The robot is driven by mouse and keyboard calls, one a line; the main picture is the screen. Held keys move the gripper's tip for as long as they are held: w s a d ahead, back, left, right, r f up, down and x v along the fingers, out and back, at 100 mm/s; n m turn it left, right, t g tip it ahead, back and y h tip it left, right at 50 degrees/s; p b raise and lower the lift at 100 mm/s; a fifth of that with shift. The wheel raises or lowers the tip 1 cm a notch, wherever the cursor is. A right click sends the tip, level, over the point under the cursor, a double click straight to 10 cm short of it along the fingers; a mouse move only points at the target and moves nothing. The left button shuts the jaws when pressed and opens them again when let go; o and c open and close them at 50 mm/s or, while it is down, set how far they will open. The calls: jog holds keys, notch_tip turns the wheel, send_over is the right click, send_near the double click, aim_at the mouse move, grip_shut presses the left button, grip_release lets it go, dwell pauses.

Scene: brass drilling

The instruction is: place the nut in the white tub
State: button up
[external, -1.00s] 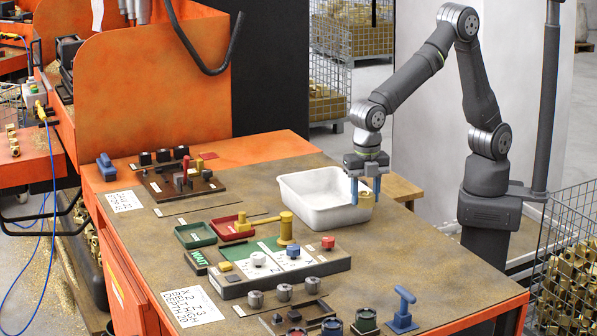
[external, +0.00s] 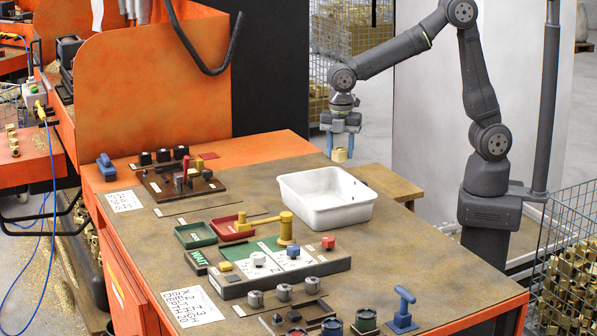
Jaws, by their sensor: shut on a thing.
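My gripper (external: 340,150) has blue fingers and is shut on a brass nut (external: 340,155). It holds the nut in the air, above and behind the far rim of the white tub in the picture. The white tub (external: 325,216) is an open rectangular container on the right part of the bench. Its visible inside looks empty. The nut is clear of the tub and appears small between the fingertips.
The bench (external: 400,262) carries a brass hammer (external: 284,228), green tray (external: 195,235), red tray (external: 231,229) and control panel (external: 285,265) left and front of the tub. A blue-handled tool (external: 402,310) stands at the front. A wooden stand (external: 388,186) is behind the tub.

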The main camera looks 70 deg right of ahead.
jog(key=shift+w+d+m, duration=0.2)
jog(key=shift+d, duration=0.35)
jog(key=shift+w+d+m, duration=0.15)
jog(key=shift+d+m, duration=0.05)
jog(key=shift+d, duration=0.35)
jog(key=a+f, duration=0.2)
jog(key=a, duration=0.1)
jog(key=a+f, duration=0.2)
jog(key=a, duration=0.2)
jog(key=a+f, duration=0.3)
jog(key=a, duration=0.1)
jog(key=shift+s+a, duration=0.15)
jog(key=shift+s, duration=0.25)
jog(key=shift+f, duration=2)
jog(key=o, duration=1.2)
jog(key=shift+f, duration=0.15)
jog(key=shift+o, duration=0.3)
notch_tip(320, 180, up, 12)
jog(key=shift+r, duration=0.2)
jog(key=shift+f, duration=0.1)
